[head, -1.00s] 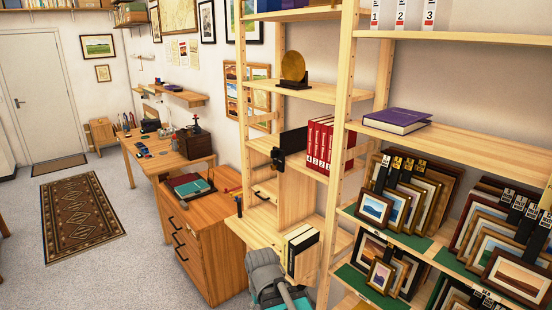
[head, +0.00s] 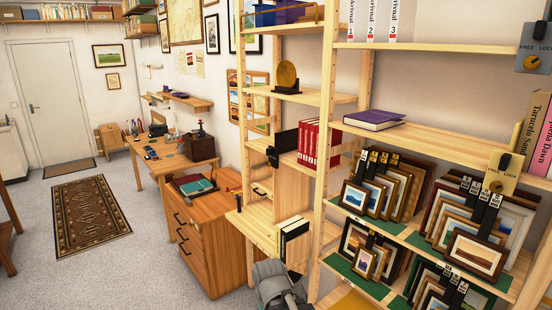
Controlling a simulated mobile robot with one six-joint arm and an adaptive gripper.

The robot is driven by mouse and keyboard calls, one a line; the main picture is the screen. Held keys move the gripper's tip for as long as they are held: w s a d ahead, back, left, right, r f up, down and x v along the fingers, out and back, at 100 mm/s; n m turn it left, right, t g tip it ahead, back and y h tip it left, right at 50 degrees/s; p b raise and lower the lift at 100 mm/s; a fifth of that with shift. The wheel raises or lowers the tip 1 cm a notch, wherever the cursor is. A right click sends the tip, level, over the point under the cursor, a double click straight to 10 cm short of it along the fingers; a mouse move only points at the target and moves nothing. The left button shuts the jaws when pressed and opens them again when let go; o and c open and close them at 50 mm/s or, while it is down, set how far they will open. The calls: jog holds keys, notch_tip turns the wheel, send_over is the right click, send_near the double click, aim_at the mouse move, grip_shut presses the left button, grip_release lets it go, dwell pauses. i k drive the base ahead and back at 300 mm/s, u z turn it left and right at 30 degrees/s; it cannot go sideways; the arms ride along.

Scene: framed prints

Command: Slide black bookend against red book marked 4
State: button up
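The black bookend (head: 286,142) stands upright on a middle shelf of the pale wood rack, with a black knob-like part (head: 272,156) at its front left. The row of red books (head: 313,142) stands upright just to its right, partly behind a rack post. The bookend's right edge appears close to the leftmost red book; I cannot tell whether they touch. The spine numbers are too small to read surely. A grey part of my arm (head: 273,280) shows at the bottom edge, below the shelf. My gripper's fingers are not visible.
Black and white books (head: 293,236) stand on a lower shelf. A bronze disc (head: 287,75) stands on the shelf above. Framed prints (head: 385,190) fill the right-hand shelves. A wooden drawer cabinet (head: 205,240) is left of the rack. Carpet is open around the rug (head: 90,220).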

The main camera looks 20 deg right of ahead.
aim_at(285, 141)
jog(key=k, duration=0.75)
jog(key=z, duration=0.35)
jog(key=i, duration=0.7)
jog(key=z, duration=0.3)
jog(key=i, duration=1.8)
jog(key=u, duration=0.65)
